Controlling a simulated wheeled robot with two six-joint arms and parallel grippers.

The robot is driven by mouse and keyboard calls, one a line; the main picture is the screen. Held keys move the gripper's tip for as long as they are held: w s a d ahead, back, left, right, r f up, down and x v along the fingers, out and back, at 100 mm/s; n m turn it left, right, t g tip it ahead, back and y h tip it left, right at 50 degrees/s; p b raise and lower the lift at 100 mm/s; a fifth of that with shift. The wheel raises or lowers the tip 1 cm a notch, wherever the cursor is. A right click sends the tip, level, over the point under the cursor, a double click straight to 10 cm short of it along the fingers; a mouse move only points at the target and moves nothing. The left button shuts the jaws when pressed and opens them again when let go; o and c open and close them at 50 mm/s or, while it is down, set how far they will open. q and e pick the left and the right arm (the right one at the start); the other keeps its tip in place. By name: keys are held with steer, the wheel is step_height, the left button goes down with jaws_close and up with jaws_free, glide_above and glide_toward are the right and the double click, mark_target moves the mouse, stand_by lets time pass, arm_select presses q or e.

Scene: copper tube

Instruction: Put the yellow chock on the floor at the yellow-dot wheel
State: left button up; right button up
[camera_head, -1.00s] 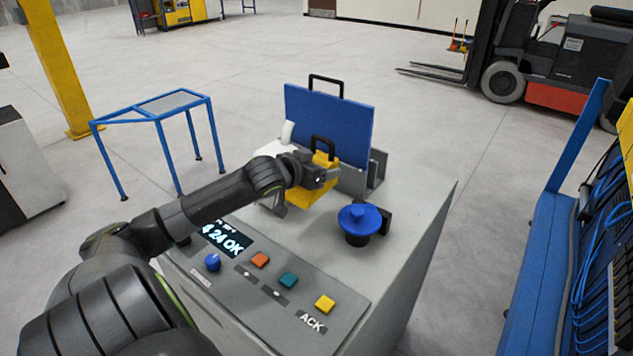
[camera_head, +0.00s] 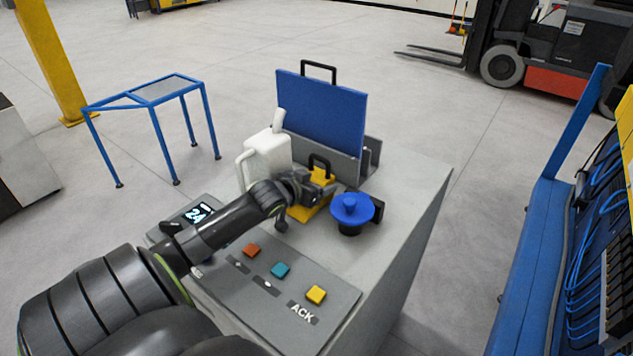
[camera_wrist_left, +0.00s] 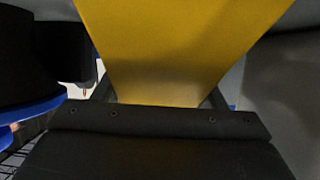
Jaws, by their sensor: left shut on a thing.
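The yellow chock (camera_head: 309,212) with a black handle on top is in my left gripper (camera_head: 322,184), over the grey cabinet top beside the blue knob. My left gripper is shut on it. Whether its underside touches the cabinet top I cannot tell. In the left wrist view the yellow chock (camera_wrist_left: 180,45) fills the upper middle, between the fingers. The forklift at the back right has a dark wheel (camera_head: 502,66); no yellow dot can be made out on it. My right gripper is not in view.
On the grey cabinet (camera_head: 415,190) stand a white jug (camera_head: 268,158), a blue panel in a grey holder (camera_head: 322,115) and a blue knob (camera_head: 352,208). A blue stand (camera_head: 170,90) is at left, a blue rack (camera_head: 535,255) at right. Open floor lies behind.

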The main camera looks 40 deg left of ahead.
arm_select(q)
steer(key=shift+w, duration=0.1)
steer(key=o, duration=1)
steer(key=shift+f, duration=0.1)
steer(key=o, duration=0.4)
